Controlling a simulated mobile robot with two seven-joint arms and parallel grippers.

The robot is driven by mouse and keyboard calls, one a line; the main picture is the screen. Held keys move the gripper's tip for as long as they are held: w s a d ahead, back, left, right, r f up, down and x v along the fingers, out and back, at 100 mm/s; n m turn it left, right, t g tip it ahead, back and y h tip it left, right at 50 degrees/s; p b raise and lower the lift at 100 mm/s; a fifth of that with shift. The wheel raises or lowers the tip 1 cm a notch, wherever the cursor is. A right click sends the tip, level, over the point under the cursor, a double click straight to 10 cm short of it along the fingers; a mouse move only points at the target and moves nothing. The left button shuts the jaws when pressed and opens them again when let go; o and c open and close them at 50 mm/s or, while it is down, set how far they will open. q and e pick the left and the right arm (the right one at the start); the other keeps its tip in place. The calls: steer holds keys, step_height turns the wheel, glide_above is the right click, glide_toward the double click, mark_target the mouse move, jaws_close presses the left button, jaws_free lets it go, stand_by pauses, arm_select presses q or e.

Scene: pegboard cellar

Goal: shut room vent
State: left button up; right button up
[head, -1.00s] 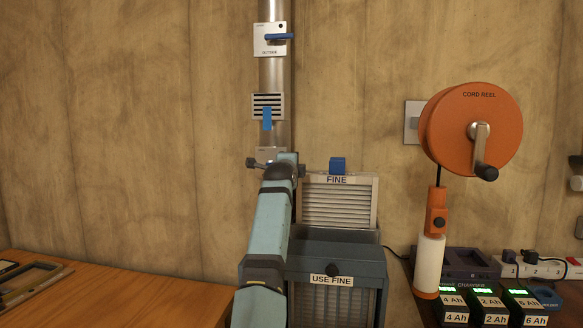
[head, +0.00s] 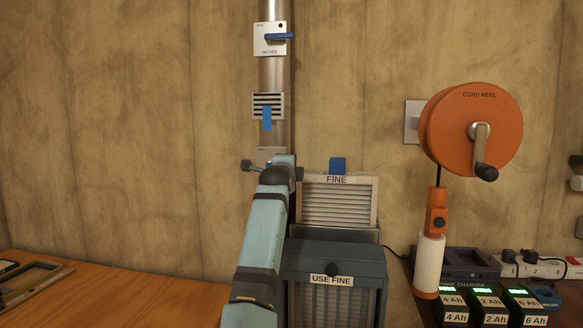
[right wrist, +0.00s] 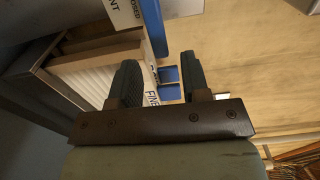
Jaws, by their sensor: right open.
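The room vent (head: 267,99) is a small pale grille with dark slots on the metal duct, its slots showing dark. A blue tab (head: 267,118) hangs at its lower edge. In the right wrist view my right gripper (right wrist: 160,72) is open, with nothing gripped. Small blue pieces (right wrist: 169,75) show between and beyond its fingers, beside the FINE filter. My left gripper is not in view.
A plate with a blue lever (head: 278,37) sits higher on the duct. The FINE filter (head: 339,205) with a blue tab stands right of my arm, behind a dark box labelled USE FINE (head: 335,262). An orange cord reel (head: 455,130) is right. The wall left is clear.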

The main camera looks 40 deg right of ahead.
steer(key=v, duration=0.8)
steer(key=shift+s+a, duration=0.1)
steer(key=shift+s, duration=0.05)
